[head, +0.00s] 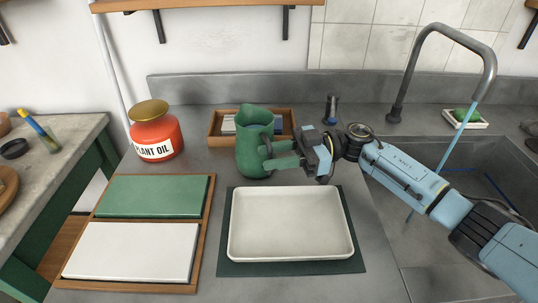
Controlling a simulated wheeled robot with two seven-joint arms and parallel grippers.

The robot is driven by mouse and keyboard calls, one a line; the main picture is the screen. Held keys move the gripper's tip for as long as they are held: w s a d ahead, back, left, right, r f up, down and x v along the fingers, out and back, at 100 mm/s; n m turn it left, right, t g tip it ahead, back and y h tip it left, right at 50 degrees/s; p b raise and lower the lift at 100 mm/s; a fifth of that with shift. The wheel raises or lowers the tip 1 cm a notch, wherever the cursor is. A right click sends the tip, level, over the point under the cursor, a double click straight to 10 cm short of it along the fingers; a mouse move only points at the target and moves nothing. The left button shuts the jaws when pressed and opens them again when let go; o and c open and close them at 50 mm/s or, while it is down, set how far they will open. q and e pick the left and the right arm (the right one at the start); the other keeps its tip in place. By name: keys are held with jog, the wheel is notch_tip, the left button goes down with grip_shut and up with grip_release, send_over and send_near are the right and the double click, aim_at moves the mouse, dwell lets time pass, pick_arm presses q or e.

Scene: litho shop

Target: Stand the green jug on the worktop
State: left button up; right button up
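The green jug (251,150) is upright above the worktop (203,158), behind the cream tray, with its handle to the right. Its base is at or very near the worktop; I cannot tell if it touches. My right gripper (271,155) comes in from the right with its fingers at the jug's handle. The fingers show one above the other with a gap between them. Whether they grip the handle or only surround it is unclear. My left gripper is out of view.
A cream tray (290,252) lies on a dark mat (225,268) in front. A wooden box (216,138) is behind the jug. A red plant oil jar (158,135) and a wooden frame with green and white slabs (201,240) are left. The sink (450,215) is right.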

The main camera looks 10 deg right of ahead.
jog(key=d, duration=1)
jog(key=shift+d+f, duration=0.2)
jog(key=shift+d, duration=0.2)
dwell(0.4)
